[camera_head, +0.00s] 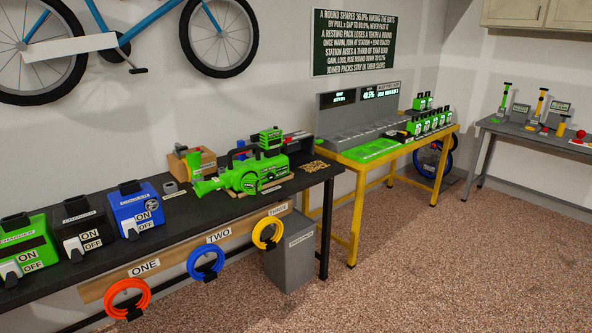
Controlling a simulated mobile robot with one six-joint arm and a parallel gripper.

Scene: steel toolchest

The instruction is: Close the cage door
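I do not see a cage or a cage door anywhere in the head view. My gripper is not in view either, and no part of my arm shows. The only door-like surfaces are on a pale wall cabinet (540,14) at the top right, and they look shut.
A black workbench (95,262) on the left holds switch boxes and green tools. Coloured hose coils hang along its front. A grey bin (291,250) stands below. A yellow-legged table (357,215) and grey table (530,130) stand beyond. The speckled floor (450,260) is clear.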

